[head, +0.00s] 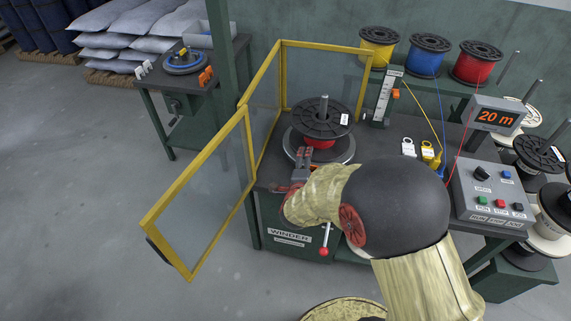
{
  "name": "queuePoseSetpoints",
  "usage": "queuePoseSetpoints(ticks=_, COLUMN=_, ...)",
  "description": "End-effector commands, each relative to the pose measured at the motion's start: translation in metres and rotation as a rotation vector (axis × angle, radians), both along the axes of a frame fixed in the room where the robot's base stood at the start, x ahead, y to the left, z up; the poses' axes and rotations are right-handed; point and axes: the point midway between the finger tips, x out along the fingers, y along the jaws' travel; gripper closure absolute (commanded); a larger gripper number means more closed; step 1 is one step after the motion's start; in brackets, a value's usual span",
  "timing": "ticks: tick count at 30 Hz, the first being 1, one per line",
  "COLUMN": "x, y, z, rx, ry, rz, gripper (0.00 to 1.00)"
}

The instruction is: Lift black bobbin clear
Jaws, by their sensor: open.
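The black bobbin (322,114) sits on the winder's round plate (345,157), with a metal spindle (324,103) standing up through its centre. Red wire (319,142) shows under its upper flange, and a white label is on the flange's right side. My gripper (303,158) is open at the near left side of the bobbin, just below the upper flange. My forearm hides part of the winder's front. I cannot tell whether the fingers touch the bobbin.
A yellow-framed clear guard (246,110) stands open to the left and behind the bobbin. Yellow, blue and red spools (428,55) stand on a back shelf. A display (497,115) reading 20 m and a control box (492,190) are at right. Floor at left is clear.

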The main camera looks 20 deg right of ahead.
Motion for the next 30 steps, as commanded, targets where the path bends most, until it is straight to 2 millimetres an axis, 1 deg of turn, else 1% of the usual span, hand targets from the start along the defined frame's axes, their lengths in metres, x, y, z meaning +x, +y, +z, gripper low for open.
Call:
queuePoseSetpoints(ticks=1, x=0.000, y=-0.009, z=0.012, rx=0.012, ry=-0.062, rz=-0.044, gripper=0.32)
queuePoseSetpoints(ticks=3, x=-0.001, y=-0.016, z=0.025, rx=0.029, ry=-0.133, rz=-0.084, gripper=0.32)
queuePoseSetpoints(ticks=5, x=0.000, y=-0.018, z=0.030, rx=0.043, ry=-0.167, rz=-0.099, gripper=0.32)
queuePoseSetpoints(ticks=8, x=0.002, y=-0.019, z=0.030, rx=0.063, ry=-0.179, rz=-0.106, gripper=0.32)
queuePoseSetpoints(ticks=13, x=0.013, y=-0.027, z=0.030, rx=0.064, ry=-0.180, rz=-0.106, gripper=0.32)
queuePoseSetpoints(ticks=24, x=0.054, y=-0.054, z=0.030, rx=0.063, ry=-0.177, rz=-0.105, gripper=0.32)
queuePoseSetpoints(ticks=30, x=0.073, y=-0.066, z=0.030, rx=0.062, ry=-0.178, rz=-0.103, gripper=0.32)
